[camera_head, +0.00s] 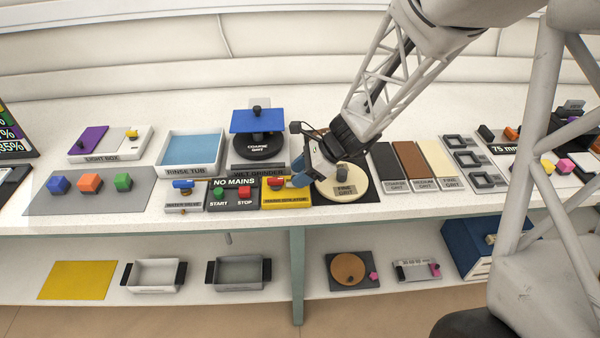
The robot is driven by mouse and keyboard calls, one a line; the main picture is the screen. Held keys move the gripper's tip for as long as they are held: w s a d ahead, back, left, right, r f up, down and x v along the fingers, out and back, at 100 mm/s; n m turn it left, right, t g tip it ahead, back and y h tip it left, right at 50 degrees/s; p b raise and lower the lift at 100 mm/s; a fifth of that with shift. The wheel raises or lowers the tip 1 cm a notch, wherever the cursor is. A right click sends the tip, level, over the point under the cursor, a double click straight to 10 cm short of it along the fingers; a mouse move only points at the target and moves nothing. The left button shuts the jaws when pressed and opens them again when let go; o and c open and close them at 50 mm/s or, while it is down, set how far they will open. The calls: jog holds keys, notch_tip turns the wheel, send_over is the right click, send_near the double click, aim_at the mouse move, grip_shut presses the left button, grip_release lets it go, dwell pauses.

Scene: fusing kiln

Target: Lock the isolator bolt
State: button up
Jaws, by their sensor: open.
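A yellow panel (286,200) with small lettering that looks like an isolator label stands at the front of the bench. A small red piece (274,181) sits on it near its left side. I cannot tell which part is the bolt or how it is set. My gripper (304,177) is open, reaching down from the upper right. It is just right of the red piece and covers the right part of the panel. Nothing shows between its jaws.
The NO MAINS panel (233,193) with green and red buttons is left of the yellow panel. A cream FINE GRIT disc (350,190) with a knob is close on the right. The wet grinder's black COARSE GRIT disc (258,147) and the rinse tub (193,153) stand behind and left.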

jog(key=shift+c, duration=0.4)
grip_shut()
jog(key=shift+a, duration=0.1)
jog(key=shift+a+f, duration=0.1)
jog(key=shift+a, duration=0.45)
jog(key=shift+o, duration=0.4)
grip_release()
jog(key=shift+d, duration=0.15)
jog(key=v, duration=0.7)
jog(key=shift+r, duration=0.35)
